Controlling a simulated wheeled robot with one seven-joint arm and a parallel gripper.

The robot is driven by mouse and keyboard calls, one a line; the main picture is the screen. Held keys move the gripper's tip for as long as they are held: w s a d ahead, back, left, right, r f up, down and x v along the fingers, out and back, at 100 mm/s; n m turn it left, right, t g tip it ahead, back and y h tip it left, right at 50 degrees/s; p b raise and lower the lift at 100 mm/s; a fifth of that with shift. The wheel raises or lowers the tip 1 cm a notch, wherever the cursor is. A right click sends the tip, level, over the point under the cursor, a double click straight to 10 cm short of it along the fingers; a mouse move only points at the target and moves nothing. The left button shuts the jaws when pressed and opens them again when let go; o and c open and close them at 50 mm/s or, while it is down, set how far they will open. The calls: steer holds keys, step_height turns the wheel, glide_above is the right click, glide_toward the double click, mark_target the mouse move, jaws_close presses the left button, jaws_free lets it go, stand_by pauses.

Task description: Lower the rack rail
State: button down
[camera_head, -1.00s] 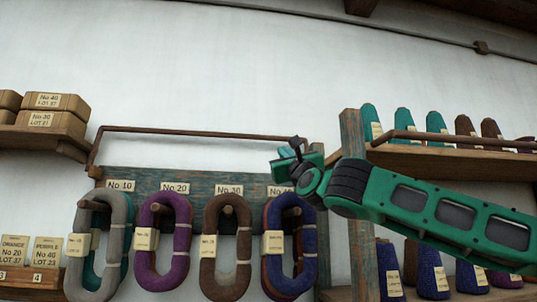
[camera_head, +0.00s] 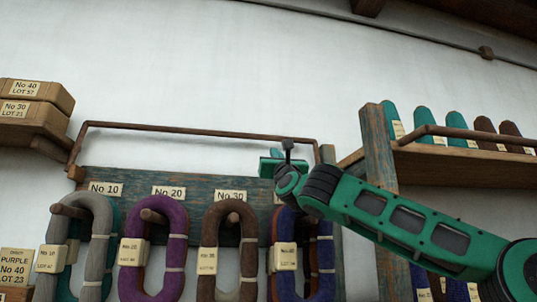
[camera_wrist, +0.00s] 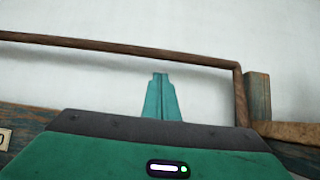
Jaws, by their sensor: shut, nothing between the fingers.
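The rack rail (camera_head: 190,130) is a thin brown bar, raised above the blue-grey peg board, with bent ends running down to the board's sides. In the wrist view the rail (camera_wrist: 120,48) crosses above my fingers and bends down at the right. My gripper (camera_head: 268,165) is by the rail's right part, in front of the board. In the wrist view my gripper (camera_wrist: 160,78) has its teal fingers together and empty, with their tips just below the rail. I cannot tell whether they touch it.
Yarn hanks, such as the purple hank (camera_head: 165,235), hang on pegs below the rail. A wooden post (camera_head: 378,150) and a shelf with cones (camera_head: 455,157) stand at the right. Boxes (camera_head: 38,93) sit on a left shelf. The wall above the rail is clear.

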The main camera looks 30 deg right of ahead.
steer(key=shift+x, duration=3.8)
steer(key=shift+d, duration=0.15)
steer(key=shift+s, duration=0.2)
steer(key=shift+s+t, duration=0.25)
steer(key=shift+t, duration=0.15)
